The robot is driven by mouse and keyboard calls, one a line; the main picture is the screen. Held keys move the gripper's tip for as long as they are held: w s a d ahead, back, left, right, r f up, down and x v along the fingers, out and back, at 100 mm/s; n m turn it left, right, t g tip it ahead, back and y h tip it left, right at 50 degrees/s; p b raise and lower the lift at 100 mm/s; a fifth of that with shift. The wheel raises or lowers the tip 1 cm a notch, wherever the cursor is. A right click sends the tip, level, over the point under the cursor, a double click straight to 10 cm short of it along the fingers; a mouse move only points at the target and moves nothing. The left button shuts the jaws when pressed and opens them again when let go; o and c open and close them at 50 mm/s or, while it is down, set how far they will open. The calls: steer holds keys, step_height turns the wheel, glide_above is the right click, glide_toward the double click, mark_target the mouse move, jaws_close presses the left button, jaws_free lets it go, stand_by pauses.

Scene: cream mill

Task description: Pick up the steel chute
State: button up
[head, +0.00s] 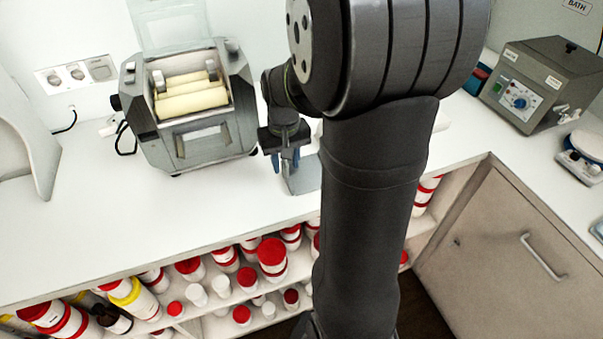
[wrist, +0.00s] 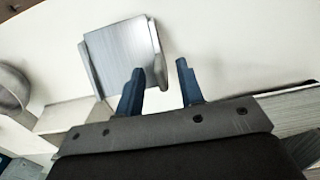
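The steel chute (head: 304,178) is a small grey metal tray with raised sides, on the white counter right of the mill. My arm hides part of it in the head view. In the wrist view the chute (wrist: 122,50) lies just beyond my fingers, with its flat brushed face and both side walls showing. My gripper (head: 286,160) points down over the chute's left part. In the wrist view my gripper (wrist: 160,86) has its two blue fingers apart. The near end of the chute's right wall appears between them; I cannot tell whether either finger touches it.
The grey mill (head: 185,105) with cream rollers and a raised clear guard stands close left of my gripper. A control box (head: 540,85) stands at the right. Red-capped bottles (head: 272,257) fill shelves below the counter (head: 90,220), whose front left is clear.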

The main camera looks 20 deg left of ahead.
jaws_close()
stand_by(0.3)
